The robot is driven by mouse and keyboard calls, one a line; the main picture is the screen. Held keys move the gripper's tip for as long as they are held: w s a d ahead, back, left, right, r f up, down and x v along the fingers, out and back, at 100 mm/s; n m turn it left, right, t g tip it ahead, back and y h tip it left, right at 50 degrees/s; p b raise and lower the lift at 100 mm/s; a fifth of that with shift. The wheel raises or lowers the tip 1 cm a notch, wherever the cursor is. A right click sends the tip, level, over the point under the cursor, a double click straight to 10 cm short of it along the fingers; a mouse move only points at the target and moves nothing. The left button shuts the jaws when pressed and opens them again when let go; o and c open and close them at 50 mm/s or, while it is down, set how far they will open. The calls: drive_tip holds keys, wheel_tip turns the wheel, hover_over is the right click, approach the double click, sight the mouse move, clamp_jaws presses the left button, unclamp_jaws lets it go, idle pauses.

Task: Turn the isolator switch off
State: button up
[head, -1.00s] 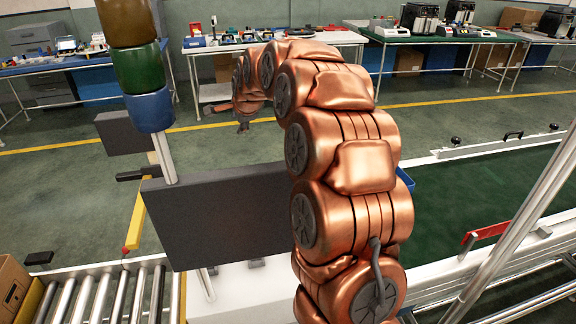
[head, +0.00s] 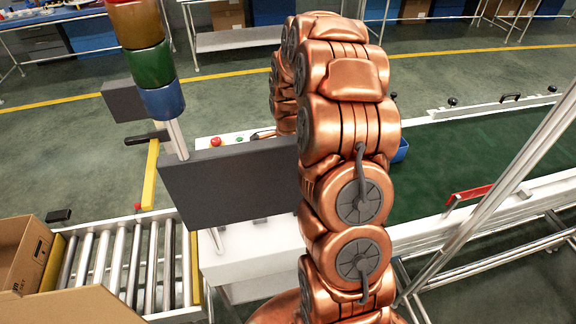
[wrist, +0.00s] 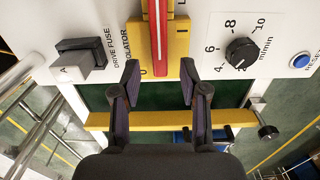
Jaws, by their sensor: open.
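In the wrist view the isolator switch is a long red handle (wrist: 157,30) on a yellow plate (wrist: 179,48), set in a white panel. The handle runs up and down in the picture, and its upper end is cut off by the frame. An "O" is printed near its lower left and an "I" to its right. My gripper (wrist: 159,70) is open, with one dark finger on each side of the handle's lower end. I cannot tell whether either finger touches it. In the head view my gripper and the switch are hidden behind my arm and a dark screen.
A grey drive fuse block (wrist: 82,56) is left of the switch; a black dial (wrist: 242,51) and blue reset button (wrist: 301,61) are right. A yellow bar (wrist: 160,120) crosses below. In the head view a dark screen (head: 230,182) and stack light (head: 150,62) stand left of my arm.

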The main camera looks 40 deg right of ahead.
drive_tip(key=shift+f+p, duration=0.45)
drive_tip(key=shift+f, duration=1.05)
clamp_jaws()
